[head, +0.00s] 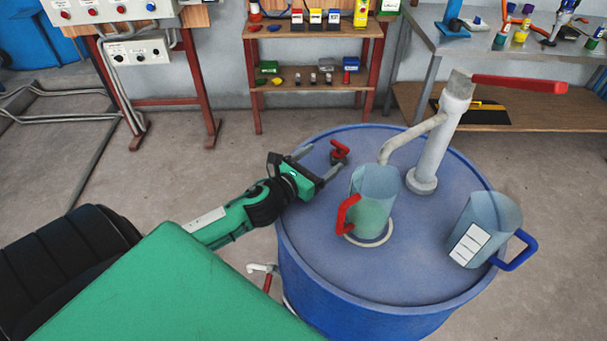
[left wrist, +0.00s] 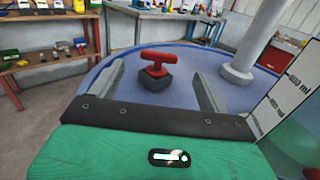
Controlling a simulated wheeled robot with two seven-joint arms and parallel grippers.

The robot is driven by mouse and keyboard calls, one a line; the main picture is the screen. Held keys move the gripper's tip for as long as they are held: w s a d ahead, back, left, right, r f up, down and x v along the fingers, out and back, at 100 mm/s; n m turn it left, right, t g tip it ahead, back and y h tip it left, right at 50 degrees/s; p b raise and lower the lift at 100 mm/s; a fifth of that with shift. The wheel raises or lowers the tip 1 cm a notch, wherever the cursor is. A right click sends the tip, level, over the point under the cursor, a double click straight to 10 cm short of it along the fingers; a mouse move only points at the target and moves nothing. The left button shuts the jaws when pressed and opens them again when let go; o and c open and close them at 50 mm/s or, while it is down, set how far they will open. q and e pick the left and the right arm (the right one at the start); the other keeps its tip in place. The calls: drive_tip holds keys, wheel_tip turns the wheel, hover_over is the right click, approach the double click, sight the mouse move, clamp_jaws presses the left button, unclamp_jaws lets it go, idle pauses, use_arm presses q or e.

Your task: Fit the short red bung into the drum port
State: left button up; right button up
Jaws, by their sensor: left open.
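The short red bung (head: 340,149) has a red T-shaped handle on a dark base. It stands on top of the blue drum (head: 330,270), near its far left edge, handle up. The left wrist view shows it too (left wrist: 155,66). My left gripper (head: 321,160) is open and empty, reaching over the drum's left edge. The bung is just beyond the fingertips, between their lines in the left wrist view (left wrist: 160,78), apart from both. I cannot make out an open drum port; the bung hides the surface under it. My right gripper is not in view.
A clear jug with a red handle (head: 371,195) stands on the drum's middle, by a pale ring (head: 369,239). A grey pump (head: 435,145) rises behind it. A clear jug with a blue handle (head: 485,225) stands at the right. The drum's front top is clear.

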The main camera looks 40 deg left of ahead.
use_arm(q)
drive_tip(key=shift+s+a+b, duration=0.2)
drive_tip(key=shift+s+b, duration=0.05)
drive_tip(key=shift+s, duration=1.15)
drive_tip(key=shift+s+a+b, duration=0.2)
drive_tip(key=shift+s, duration=1.2)
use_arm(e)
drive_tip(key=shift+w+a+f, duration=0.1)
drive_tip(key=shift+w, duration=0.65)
